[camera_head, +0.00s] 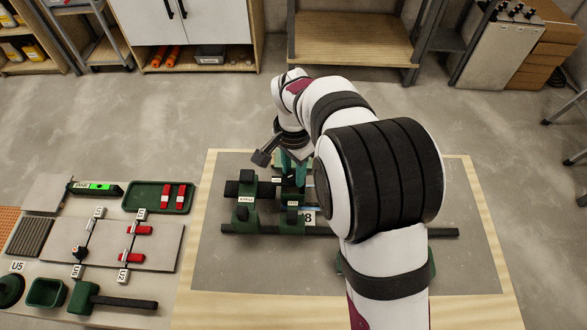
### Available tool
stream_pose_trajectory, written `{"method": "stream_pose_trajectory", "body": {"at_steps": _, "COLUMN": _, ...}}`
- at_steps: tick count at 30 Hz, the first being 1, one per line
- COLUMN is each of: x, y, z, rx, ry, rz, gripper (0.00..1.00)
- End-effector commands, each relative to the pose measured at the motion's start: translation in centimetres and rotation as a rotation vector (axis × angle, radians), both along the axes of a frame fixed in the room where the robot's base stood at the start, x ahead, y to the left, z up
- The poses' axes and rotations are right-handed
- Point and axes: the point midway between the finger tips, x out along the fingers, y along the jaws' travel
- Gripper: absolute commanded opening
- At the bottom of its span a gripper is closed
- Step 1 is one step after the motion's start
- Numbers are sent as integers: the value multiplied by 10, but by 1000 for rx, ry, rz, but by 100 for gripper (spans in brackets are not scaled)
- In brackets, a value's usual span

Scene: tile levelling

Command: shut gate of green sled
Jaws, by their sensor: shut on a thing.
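The green sled (244,217) sits on a long dark rail on the grey board, left of my arm. It has green upright blocks with black tops and small white labels. A second green block (291,218) stands just to its right, and I cannot tell whether both are one piece. My gripper (292,176) points down over this right part, its teal fingers shut on a small dark piece there, which looks like part of the gate. The fingers hide most of that piece, so the gate's exact position cannot be told.
The dark rail (443,232) runs right, passing behind my arm. A white label with an 8 (308,218) sits beside the blocks. The front board is clear.

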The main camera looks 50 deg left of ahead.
Motion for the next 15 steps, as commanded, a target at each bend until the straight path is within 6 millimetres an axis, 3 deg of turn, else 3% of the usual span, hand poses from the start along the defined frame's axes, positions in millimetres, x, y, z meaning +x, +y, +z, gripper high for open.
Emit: {"method": "stream_pose_trajectory", "body": {"at_steps": 15, "x": 0, "y": 0, "z": 1, "rx": 1, "ry": -1, "rz": 488, "gripper": 0}}
